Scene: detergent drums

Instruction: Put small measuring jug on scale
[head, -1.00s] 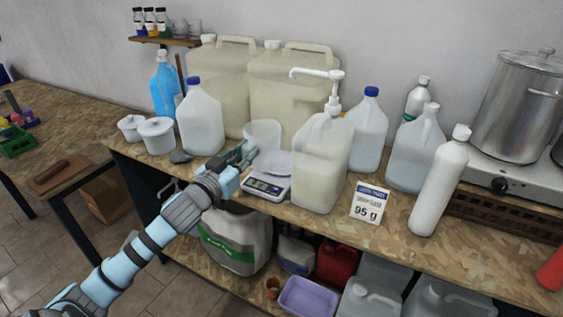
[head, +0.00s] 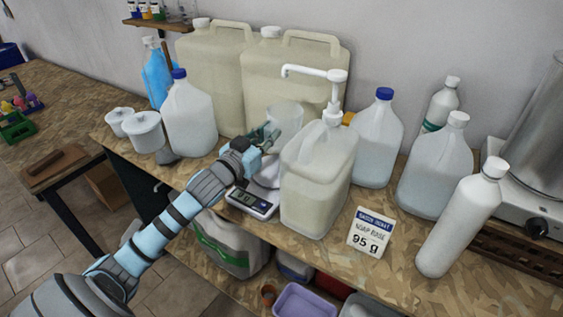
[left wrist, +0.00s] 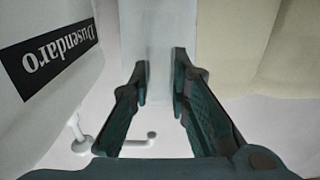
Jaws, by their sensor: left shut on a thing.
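The small measuring jug (head: 286,117) is a pale translucent vessel in the head view, in front of the big cream canisters. My left gripper (head: 268,136) is shut on it at its near side. The jug appears to be above and behind the scale (head: 252,202), whose display faces the front edge of the bench. The scale's pale pan (head: 266,173) is partly hidden by my gripper and the pump bottle. In the left wrist view the gripper's fingers (left wrist: 160,82) stand close to a pale grey surface; the jug's outline is unclear there. My right gripper is not in view.
A pump bottle (head: 314,185) stands close to the right of the scale, with its white spout reaching above the jug. A blue-capped bottle (head: 190,120) and white tubs (head: 146,133) stand to the left. A 95 g sign (head: 370,232) stands to the right.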

